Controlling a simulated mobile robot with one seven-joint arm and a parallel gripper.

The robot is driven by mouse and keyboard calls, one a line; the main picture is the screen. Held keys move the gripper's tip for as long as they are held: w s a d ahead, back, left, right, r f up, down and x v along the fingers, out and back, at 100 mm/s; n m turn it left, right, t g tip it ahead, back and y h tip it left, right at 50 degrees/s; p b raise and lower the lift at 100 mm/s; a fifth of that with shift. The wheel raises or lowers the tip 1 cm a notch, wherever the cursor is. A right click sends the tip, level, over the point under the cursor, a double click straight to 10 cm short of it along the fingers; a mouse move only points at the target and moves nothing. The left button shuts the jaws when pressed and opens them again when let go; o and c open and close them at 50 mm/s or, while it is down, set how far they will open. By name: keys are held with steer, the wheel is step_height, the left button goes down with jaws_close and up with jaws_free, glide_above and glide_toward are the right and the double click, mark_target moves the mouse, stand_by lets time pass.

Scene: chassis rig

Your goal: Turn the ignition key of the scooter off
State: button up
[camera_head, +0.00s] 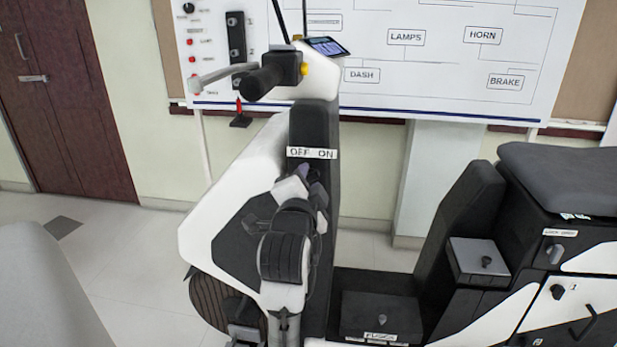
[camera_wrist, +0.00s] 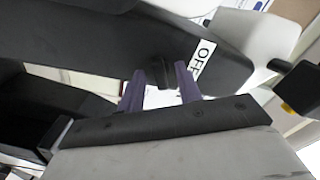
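The scooter's dark front panel (camera_head: 312,128) carries a white label (camera_head: 311,153) reading OFF and ON. In the wrist view the OFF end of the label (camera_wrist: 203,57) shows to the right of a small dark key (camera_wrist: 160,71). My gripper (camera_wrist: 163,82) is open, with its two purple fingers on either side of the key. Thin gaps seem to show between fingers and key; I cannot tell if either touches. In the head view my gripper (camera_head: 312,180) is just below the label and hides the key. The key's exact angle is hard to tell.
The handlebar grip (camera_head: 262,82) and a small display (camera_head: 327,46) are above the panel. The scooter's seat (camera_head: 560,175) and a fuse box (camera_head: 382,316) are to the right and below. A wiring board (camera_head: 410,75) stands behind.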

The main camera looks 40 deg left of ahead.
steer(key=shift+w+a, duration=0.1)
steer(key=shift+w, duration=0.15)
steer(key=c, duration=0.7)
steer(key=shift+c, duration=0.2)
steer(key=n+p, duration=0.2)
steer(key=n, duration=0.3)
steer(key=shift+r+n+p, duration=0.1)
steer(key=shift+n+p, duration=0.25)
steer(key=shift+n, duration=0.05)
steer(key=n+p, duration=0.2)
steer(key=n, duration=0.3)
steer(key=shift+n+p, duration=0.3)
steer(key=shift+n, duration=0.1)
